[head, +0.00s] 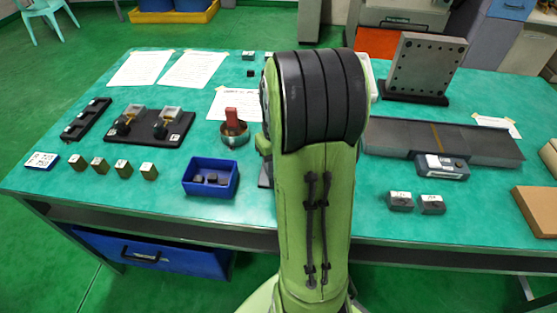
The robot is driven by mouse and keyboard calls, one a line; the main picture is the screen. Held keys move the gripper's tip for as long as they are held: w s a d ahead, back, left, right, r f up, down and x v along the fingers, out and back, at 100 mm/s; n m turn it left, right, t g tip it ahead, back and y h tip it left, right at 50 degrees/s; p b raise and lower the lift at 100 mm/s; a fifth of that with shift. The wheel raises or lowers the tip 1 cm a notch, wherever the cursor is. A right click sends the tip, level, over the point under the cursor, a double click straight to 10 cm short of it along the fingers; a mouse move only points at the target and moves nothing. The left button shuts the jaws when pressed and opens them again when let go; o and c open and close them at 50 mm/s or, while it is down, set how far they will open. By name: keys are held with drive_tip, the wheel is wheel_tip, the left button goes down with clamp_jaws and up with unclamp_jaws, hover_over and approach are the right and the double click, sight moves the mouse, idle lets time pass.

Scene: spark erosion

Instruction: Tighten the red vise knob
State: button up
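A black base plate (148,138) lies on the left of the green table. On it stand two small fixtures that look like vises, the left vise (134,116) and the right vise (169,118). Each shows a pale grey block, brass-coloured parts and a dark round knob. I cannot make out a red knob on either. A red upright piece (232,118) stands in a round grey dish (234,138) right of the plate. My green and black arm fills the middle of the view and hides what is behind it. My gripper cannot be seen.
A blue bin (211,180) holds small dark parts. Several brass-coloured blocks (98,163) line the table's front left. A dark slotted rack (87,119) lies at left. A long grey plate (440,139) and a perforated upright plate (425,68) stand at right.

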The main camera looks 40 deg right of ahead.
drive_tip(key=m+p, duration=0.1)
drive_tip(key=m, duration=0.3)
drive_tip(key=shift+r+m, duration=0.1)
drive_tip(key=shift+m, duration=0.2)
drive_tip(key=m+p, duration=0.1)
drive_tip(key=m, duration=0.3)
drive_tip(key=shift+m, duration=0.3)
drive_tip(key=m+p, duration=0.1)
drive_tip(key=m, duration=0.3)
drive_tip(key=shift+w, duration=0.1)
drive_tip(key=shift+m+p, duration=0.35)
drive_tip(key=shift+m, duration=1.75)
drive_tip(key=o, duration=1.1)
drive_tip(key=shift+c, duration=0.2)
